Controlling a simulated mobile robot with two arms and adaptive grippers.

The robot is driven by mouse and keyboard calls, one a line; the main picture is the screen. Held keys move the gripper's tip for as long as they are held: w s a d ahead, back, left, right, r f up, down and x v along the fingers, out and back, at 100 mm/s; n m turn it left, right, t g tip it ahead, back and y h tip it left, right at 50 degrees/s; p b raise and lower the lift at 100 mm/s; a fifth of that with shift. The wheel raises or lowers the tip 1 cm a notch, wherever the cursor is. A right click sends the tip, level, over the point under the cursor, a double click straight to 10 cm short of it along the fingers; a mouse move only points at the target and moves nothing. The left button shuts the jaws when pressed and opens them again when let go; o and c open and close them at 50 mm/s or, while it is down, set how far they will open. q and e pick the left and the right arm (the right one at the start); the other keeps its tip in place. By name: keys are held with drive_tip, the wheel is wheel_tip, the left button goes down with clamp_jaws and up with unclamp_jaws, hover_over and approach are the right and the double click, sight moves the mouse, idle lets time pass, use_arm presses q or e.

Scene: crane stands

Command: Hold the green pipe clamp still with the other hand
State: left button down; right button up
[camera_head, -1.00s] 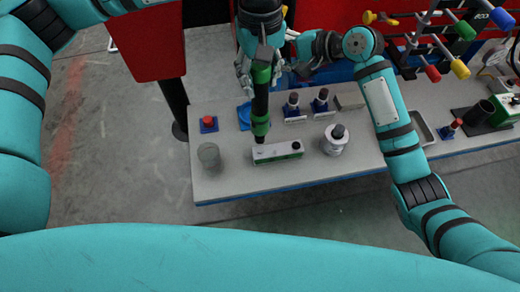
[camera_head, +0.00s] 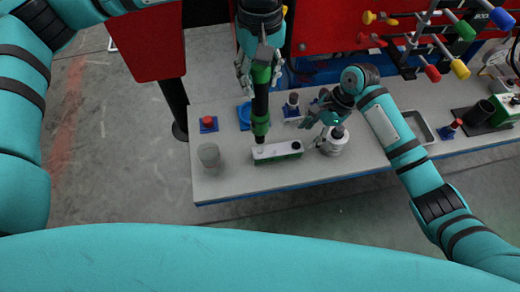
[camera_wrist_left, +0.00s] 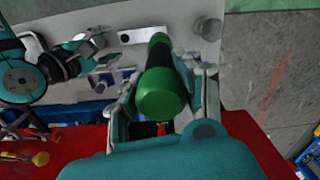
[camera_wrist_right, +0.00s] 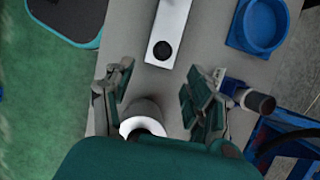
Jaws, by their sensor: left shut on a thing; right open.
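A white block with a green long side and a black round spot at one end (camera_head: 278,151) lies on the table. It may be the green pipe clamp; I cannot be sure. My left gripper (camera_head: 256,78) is shut on a black and green rod-shaped tool (camera_head: 261,104). The tool hangs upright, its lower end near the block's left end; contact is unclear. It also shows in the left wrist view (camera_wrist_left: 162,88). My right gripper (camera_wrist_right: 157,85) is open and empty, pointing toward the block, with a silver can with a white ring (camera_wrist_right: 143,112) close below its fingers.
A grey cup (camera_head: 209,157), a red button on a blue base (camera_head: 208,123) and a blue dish (camera_head: 243,116) stand at the left. A dark peg on a blue stand (camera_head: 292,103) is behind the block. A grey tray (camera_head: 418,127) and a coloured rack (camera_head: 440,45) are at the right.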

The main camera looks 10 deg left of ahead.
sight(300, 145)
drive_tip(key=shift+x, duration=3.7)
drive_tip(key=shift+c, duration=0.4)
clamp_jaws()
